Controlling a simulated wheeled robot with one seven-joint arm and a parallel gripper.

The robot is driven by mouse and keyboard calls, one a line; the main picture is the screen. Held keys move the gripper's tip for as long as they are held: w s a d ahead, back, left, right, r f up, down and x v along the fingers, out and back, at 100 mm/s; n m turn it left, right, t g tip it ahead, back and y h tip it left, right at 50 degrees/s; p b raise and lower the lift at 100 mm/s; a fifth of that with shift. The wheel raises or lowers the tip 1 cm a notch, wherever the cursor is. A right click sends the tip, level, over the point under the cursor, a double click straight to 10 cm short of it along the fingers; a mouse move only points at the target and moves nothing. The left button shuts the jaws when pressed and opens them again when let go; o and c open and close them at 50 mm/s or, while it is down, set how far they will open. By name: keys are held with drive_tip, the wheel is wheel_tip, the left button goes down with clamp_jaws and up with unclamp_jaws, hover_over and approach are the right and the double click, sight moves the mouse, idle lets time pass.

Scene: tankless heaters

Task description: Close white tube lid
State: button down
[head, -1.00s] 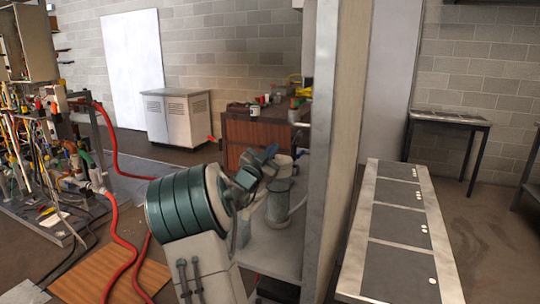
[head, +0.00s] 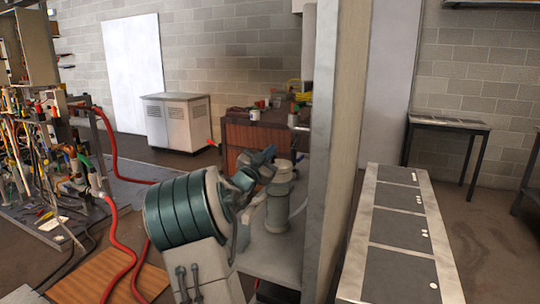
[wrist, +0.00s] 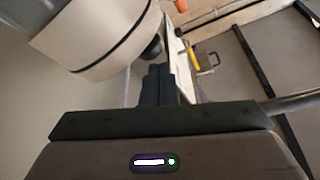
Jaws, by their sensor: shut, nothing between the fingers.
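The shelf (head: 270,258) carries the tube and is bounded on the right by a tall post (head: 322,150). A wooden cabinet (head: 250,138) with small items stands behind. A long bench with dark panels (head: 400,232) lies right of the post. Red hoses (head: 112,165) run at left.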

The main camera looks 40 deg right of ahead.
wheel_tip(320, 180, up, 3)
drive_tip(key=shift+s+f+p, duration=0.1)
drive_tip(key=shift+f+p, duration=0.05)
drive_tip(key=shift+p, duration=0.3)
drive_tip(key=s+b+v, duration=0.1)
drive_tip(key=v, duration=0.9)
drive_tip(key=shift+d, duration=0.2)
drive_tip(key=shift+s+f, duration=0.1)
drive_tip(key=shift+f, duration=0.05)
